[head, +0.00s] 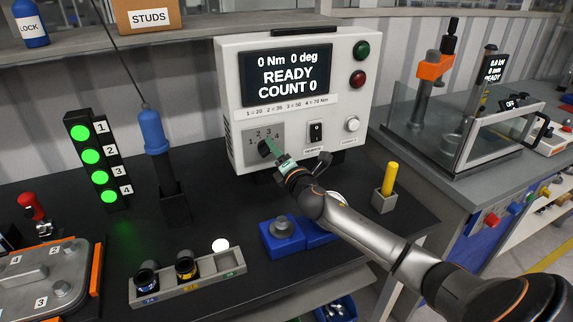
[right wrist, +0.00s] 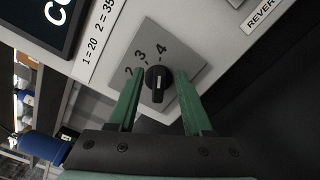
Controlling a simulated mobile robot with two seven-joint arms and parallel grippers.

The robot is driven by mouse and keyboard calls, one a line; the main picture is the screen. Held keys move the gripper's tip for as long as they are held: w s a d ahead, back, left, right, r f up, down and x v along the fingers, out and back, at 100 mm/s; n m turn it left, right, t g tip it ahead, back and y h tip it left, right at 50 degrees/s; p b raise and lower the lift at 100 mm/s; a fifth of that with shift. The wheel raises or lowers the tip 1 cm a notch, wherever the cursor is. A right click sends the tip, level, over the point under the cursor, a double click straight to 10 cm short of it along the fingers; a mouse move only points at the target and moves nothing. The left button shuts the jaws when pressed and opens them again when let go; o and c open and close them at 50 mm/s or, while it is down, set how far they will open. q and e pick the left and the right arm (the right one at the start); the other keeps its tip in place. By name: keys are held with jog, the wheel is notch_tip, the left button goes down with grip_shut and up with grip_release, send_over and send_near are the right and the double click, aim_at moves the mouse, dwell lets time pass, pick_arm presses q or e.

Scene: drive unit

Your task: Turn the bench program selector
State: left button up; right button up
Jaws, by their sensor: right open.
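The program selector is a black knob (head: 265,149) on a grey plate numbered 1 to 4, low on the left of the white controller's front (head: 350,75). The screen reads READY, COUNT 0, 0 Nm and 0 deg. My right gripper (head: 273,148) is at the knob, with its green fingers partly covering the plate. In the right wrist view the knob (right wrist: 158,84) lies between the open fingers (right wrist: 158,94), with a gap on each side. The numbers 2, 3 and 4 show there. I cannot tell which number the knob points at. My left gripper is out of view.
A black rocker switch (head: 315,132) and a white button (head: 352,124) are right of the selector. A blue hanging tool (head: 153,133) stands left. A socket tray (head: 190,282), a blue fixture (head: 268,243) and a yellow-handled piece (head: 389,180) stand on the dark bench.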

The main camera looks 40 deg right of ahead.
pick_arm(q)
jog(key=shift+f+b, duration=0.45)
pick_arm(e)
jog(key=v, duration=1.1)
jog(key=shift+s, duration=0.25)
